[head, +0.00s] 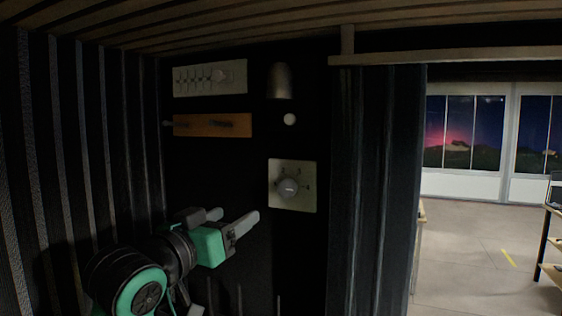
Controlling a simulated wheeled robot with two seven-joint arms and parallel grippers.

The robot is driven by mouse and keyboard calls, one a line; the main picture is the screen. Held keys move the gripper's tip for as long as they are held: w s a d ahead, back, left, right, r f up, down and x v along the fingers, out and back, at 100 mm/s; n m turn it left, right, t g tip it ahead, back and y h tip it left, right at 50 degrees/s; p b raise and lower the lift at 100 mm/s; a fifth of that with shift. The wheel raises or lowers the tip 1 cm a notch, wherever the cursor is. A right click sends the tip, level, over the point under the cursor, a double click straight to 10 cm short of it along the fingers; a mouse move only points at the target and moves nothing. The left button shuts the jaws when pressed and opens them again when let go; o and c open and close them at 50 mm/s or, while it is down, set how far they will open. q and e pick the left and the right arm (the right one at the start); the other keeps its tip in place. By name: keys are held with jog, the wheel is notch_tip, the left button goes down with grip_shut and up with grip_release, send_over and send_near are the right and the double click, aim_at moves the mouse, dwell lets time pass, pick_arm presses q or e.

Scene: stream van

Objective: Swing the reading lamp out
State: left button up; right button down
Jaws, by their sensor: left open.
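A small grey dome-topped shade (281,80), which looks like the reading lamp, is on the dark wall above the middle of the view. Its arm or hinge cannot be made out in the dark. A pale round knob or ball (289,119) sits just below it; I cannot tell whether it belongs to the lamp. My left gripper (232,216) is open with nothing between its fingers. In the picture it is below and left of the lamp, apart from it. My right gripper is not in view.
A square dial plate (293,204) is on the wall right of my gripper. A wooden rail (185,125) and a pale panel with small levers (184,83) are upper left. A dark curtain (377,190) hangs to the right. Beyond it is open floor (460,260).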

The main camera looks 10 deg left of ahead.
aim_at(271, 92)
pick_arm(q)
jog(key=s+d+r+m+t+h, duration=0.1)
jog(key=s+r+h, duration=0.15)
jog(key=r, duration=0.55)
jog(key=s+d+r+m+t+h, duration=0.15)
jog(key=s+r, duration=0.25)
jog(key=r, duration=0.5)
jog(key=shift+g, duration=0.35)
jog(key=p+x, duration=0.2)
jog(key=x, duration=0.2)
jog(key=p+x, duration=0.2)
jog(key=x, duration=0.2)
jog(key=p+x, duration=0.3)
jog(key=shift+w+r, duration=0.3)
jog(key=shift+r, duration=0.1)
jog(key=shift+p+x, duration=0.35)
jog(key=shift+x, duration=0.45)
jog(key=shift+f, duration=0.15)
jog(key=c, duration=1)
